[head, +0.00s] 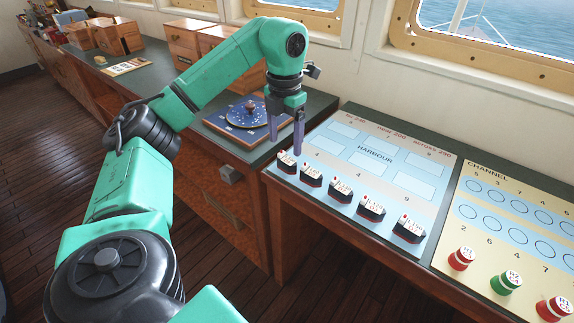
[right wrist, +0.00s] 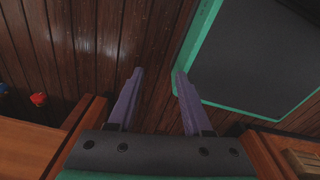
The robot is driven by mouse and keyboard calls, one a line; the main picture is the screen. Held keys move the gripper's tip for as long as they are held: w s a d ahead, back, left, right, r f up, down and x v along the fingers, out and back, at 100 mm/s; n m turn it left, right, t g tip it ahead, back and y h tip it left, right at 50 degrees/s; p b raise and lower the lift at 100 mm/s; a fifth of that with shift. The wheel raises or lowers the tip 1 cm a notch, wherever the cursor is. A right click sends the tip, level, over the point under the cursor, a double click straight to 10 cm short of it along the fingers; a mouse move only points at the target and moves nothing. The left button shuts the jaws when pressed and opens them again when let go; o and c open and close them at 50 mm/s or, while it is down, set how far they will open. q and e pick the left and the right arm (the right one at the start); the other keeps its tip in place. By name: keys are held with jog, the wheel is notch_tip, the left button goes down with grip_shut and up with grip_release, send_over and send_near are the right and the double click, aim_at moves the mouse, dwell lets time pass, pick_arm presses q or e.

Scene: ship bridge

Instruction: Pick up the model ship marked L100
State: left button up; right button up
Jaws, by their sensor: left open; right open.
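Several black-and-white model ships with red marks stand in a slanting row on the near edge of the light-blue HARBOUR board (head: 376,143). They include the leftmost ship (head: 287,162), the second (head: 311,175), the third (head: 341,189), the fourth (head: 371,207) and the rightmost (head: 409,227). Their labels are too small to read surely, so I cannot tell which is L100. My left gripper (head: 285,150) is open and points down, close above the leftmost ship; I see nothing held. My right gripper (right wrist: 158,74) is open and empty over the wooden floor, away from the ships.
A cream CHANNEL board (head: 515,235) with red and green round pieces lies to the right. A blue disc on a board (head: 237,116) lies on the counter behind my left arm. Wooden boxes (head: 185,40) stand farther back. Windows line the wall behind the counter.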

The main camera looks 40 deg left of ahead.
aim_at(285, 161)
pick_arm(q)
notch_tip(285, 161, down, 7)
jog(key=shift+r+p, duration=0.2)
jog(key=shift+p, duration=0.4)
jog(key=shift+w+f, duration=0.1)
jog(key=shift+f, duration=0.1)
jog(key=shift+w, duration=0.1)
jog(key=shift+c, duration=0.9)
jog(key=c, duration=0.8)
pick_arm(e)
jog(key=shift+w+a+r, duration=0.2)
jog(key=shift+w+r, duration=0.5)
jog(key=shift+w, duration=0.15)
pick_arm(q)
jog(key=shift+r, duration=0.1)
